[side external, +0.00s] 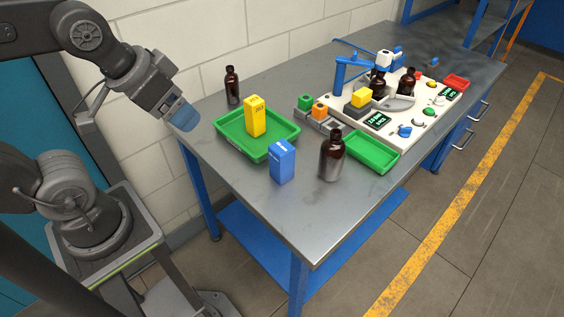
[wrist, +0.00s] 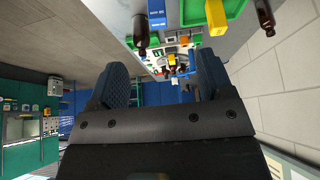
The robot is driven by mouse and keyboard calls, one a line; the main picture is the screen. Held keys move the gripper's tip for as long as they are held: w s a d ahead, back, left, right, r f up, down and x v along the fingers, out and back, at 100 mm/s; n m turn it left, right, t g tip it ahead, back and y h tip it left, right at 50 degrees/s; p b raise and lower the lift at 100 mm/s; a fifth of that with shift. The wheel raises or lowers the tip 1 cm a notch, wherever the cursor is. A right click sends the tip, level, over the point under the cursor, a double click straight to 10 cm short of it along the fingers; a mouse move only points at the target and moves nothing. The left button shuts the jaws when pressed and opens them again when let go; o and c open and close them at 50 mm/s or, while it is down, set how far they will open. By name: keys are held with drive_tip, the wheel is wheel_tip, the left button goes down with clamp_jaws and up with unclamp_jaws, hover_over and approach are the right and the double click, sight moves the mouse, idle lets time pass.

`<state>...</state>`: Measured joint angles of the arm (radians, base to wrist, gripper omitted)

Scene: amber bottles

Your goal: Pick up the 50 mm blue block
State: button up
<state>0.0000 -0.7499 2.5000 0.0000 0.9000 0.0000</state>
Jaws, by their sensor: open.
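The blue block (side external: 282,162) stands upright on the metal bench near its front edge, with small white print too fine to read. It also shows at the top of the wrist view (wrist: 157,10), partly cut off. My gripper (side external: 184,116) is up to the left of the bench, well apart from the block. In the wrist view my gripper (wrist: 160,80) has its two blue fingers spread, with nothing held between them.
A green tray (side external: 231,144) holding a yellow block (side external: 255,117) lies left of the blue block. An amber bottle (side external: 331,158) stands close to its right, another (side external: 232,86) behind the tray. A smaller green tray (side external: 371,154) and a white equipment board (side external: 395,126) are farther right.

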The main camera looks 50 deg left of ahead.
drive_tip(key=shift+o, duration=0.7)
drive_tip(key=m+g+y, duration=0.5)
drive_tip(key=m, duration=1.4)
hover_over(282, 147)
drive_tip(key=d, duration=0.5)
wheel_tip(282, 147, down, 11)
drive_tip(key=x, duration=0.5)
drive_tip(key=s+x, duration=0.1)
drive_tip(key=x, duration=0.2)
drive_tip(key=shift+a+f, duration=0.1)
drive_tip(key=shift+f, duration=0.2)
drive_tip(key=shift+h, duration=0.3)
drive_tip(key=shift+x, duration=2.65)
drive_tip(key=shift+w+a+r, duration=0.1)
drive_tip(key=shift+w, duration=0.05)
